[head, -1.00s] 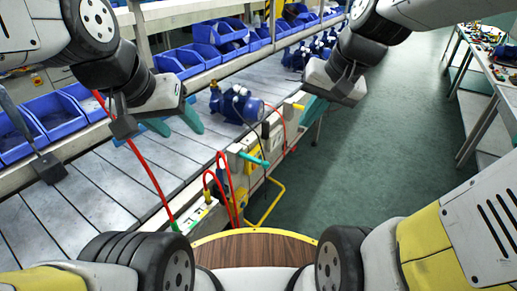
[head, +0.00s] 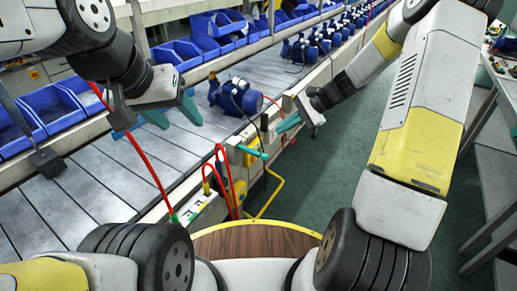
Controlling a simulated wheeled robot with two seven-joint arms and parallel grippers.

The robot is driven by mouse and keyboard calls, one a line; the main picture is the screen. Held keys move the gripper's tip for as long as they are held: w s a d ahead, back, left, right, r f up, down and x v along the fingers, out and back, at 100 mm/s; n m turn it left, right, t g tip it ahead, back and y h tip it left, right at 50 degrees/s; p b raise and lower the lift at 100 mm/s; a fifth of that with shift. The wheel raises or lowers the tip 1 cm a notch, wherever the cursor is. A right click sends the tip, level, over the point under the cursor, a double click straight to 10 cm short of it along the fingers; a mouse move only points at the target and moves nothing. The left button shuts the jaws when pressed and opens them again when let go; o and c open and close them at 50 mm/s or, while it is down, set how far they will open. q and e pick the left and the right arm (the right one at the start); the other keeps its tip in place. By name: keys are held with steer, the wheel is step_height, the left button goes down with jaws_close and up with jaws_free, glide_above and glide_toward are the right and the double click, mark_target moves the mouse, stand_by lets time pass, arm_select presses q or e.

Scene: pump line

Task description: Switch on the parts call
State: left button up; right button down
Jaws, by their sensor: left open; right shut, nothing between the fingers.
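I cannot tell for certain which fitting is the parts call. Small control fittings sit along the line's right side: a pale box with a teal handle (head: 252,151) and a yellow unit (head: 240,188) below it. My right gripper (head: 279,128) is shut and empty at the line's side edge, just beyond the teal handle. It hides the fitting behind it, and I cannot tell whether it touches it. My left gripper (head: 172,114) is open and empty above the conveyor, left of a blue pump (head: 236,97).
Blue bins (head: 52,108) line the conveyor's far side. More blue pumps (head: 300,50) stand farther along. Red hoses (head: 148,168) and a yellow bent rail (head: 272,192) are close by. The green floor (head: 330,170) right of the line is clear.

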mark_target(254, 161)
steer(key=w+d+f+m+t+y, duration=0.1)
steer(key=f+m, duration=0.6)
steer(key=f, duration=0.7)
steer(key=w+d+f+m+t+y, duration=0.2)
steer(key=w+f+m+t, duration=0.4)
steer(key=f, duration=0.7)
steer(key=shift+w+d+f+m+y, duration=0.35)
steer(key=shift+w+d+m, duration=0.25)
steer(key=shift+m, duration=0.2)
steer(key=x, duration=1.4)
steer(key=shift+r, duration=0.2)
steer(key=shift+w+a+f, duration=0.15)
steer(key=s+d+f, duration=0.2)
steer(key=s+d, duration=0.5)
steer(key=d, duration=0.4)
steer(key=shift+s+d+f, duration=0.3)
steer(key=shift+f, duration=0.1)
